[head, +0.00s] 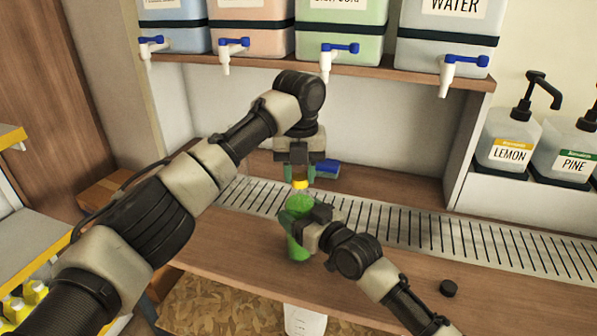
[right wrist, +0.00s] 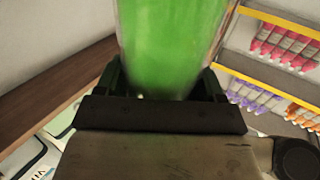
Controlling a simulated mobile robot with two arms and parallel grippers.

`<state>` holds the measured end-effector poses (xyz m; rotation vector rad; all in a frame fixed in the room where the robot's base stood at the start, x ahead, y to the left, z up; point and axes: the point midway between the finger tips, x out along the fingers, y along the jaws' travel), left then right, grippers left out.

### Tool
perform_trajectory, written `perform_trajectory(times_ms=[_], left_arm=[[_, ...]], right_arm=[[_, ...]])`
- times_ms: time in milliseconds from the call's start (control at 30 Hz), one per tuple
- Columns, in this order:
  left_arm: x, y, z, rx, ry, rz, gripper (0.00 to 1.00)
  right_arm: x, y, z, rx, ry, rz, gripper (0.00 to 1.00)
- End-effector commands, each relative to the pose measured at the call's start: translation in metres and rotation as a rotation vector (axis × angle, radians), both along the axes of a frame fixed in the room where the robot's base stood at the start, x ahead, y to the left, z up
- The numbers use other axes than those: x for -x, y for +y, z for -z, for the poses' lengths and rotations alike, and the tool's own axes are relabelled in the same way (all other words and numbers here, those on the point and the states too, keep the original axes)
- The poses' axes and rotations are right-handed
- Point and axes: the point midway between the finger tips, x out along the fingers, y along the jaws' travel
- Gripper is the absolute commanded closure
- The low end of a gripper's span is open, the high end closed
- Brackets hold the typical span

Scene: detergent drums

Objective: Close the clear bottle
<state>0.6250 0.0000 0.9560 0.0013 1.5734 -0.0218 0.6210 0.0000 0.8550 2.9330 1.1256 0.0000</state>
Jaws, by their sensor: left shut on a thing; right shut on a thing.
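The clear bottle (head: 298,250) is filled with green liquid and stands upright over the wooden counter in the head view. It also fills the top of the right wrist view (right wrist: 172,45). My right gripper (head: 300,226) is shut around the bottle's side, and its fingers hide part of it. My left gripper (head: 300,172) is above the bottle, pointing down, shut on a yellow cap (head: 300,184). The cap is over the bottle's top; I cannot tell whether they touch.
A slotted metal drain strip (head: 390,225) runs along the counter (head: 225,245). A black cap (head: 448,288) lies at right. A blue object (head: 327,168) is behind my left gripper. Drums with blue taps (head: 340,48) stand on the shelf above. Pump bottles (head: 507,140) are at right.

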Motion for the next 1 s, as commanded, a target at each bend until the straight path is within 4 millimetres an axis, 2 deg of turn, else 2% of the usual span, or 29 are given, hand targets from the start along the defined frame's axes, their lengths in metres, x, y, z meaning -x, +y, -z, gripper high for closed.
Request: perform_trajectory(times_ms=[233,400,600,967,1000], left_arm=[[0.0002,-0.0039,-0.0032,-0.006,-0.009,0.401,0.87],[0.0021,-0.0081,-0.004,-0.009,-0.014,0.568,0.87],[0.0024,-0.006,-0.002,-0.002,-0.007,0.66,0.87],[0.0027,-0.0053,-0.0008,0.005,-0.002,0.675,0.87],[0.0027,-0.0053,-0.0008,0.005,-0.002,0.675,0.64]], right_arm=[[-0.0002,-0.0004,0.0003,0.0,0.001,0.001,0.98],[0.0001,0.0002,0.0008,0.002,0.002,0.0,0.98],[0.0004,0.0009,0.0012,0.002,0.004,-0.002,0.98],[0.0003,0.0008,0.0013,0.002,0.004,-0.001,0.98],[0.0003,0.0008,0.0013,0.002,0.004,-0.001,0.98]])
